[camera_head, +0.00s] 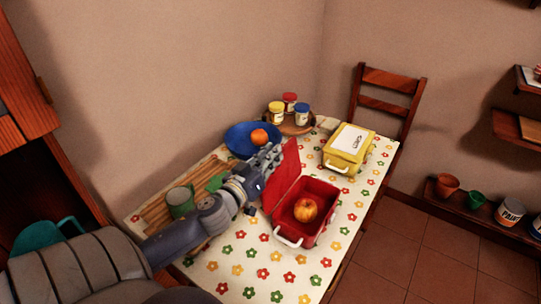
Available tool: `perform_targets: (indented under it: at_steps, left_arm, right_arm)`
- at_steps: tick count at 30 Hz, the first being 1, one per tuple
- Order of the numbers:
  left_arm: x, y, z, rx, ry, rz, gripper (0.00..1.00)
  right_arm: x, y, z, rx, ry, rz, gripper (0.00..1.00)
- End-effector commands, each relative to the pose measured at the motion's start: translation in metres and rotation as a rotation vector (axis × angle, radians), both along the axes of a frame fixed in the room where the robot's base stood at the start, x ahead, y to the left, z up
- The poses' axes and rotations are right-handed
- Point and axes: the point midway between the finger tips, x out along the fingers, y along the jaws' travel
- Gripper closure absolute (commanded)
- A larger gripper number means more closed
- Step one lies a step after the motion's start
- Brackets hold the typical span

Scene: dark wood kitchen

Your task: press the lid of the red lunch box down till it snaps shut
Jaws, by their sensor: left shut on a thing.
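The red lunch box (328,233) stands open on the table, with its white handle (288,238) at the front. My right gripper is not in view.
A yellow lunch box (349,148) stands behind right. A blue bowl (240,146) with an orange fruit, a round tray with several jars (301,115), and a green mug (180,201) share the flowered table (262,269). A wooden chair (388,105) stands behind. The table front is clear.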

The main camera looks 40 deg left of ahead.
Motion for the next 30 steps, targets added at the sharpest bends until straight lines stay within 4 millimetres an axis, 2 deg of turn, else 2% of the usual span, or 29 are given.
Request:
perform_targets:
  at_steps: [7,15,24,30]
  left_arm:
    - [0.002,-0.016,0.007,0.094,0.012,-0.001,1.00]
    - [0.007,-0.045,0.009,0.292,0.041,-0.001,1.00]
    - [0.011,-0.073,0.004,0.488,0.070,0.000,1.00]
    - [0.012,-0.084,0.001,0.566,0.082,0.000,1.00]
  right_arm:
    - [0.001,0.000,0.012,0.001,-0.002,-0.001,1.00]
    - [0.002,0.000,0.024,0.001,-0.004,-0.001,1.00]
    - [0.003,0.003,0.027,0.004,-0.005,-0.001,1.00]
    - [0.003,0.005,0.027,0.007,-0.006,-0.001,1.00]
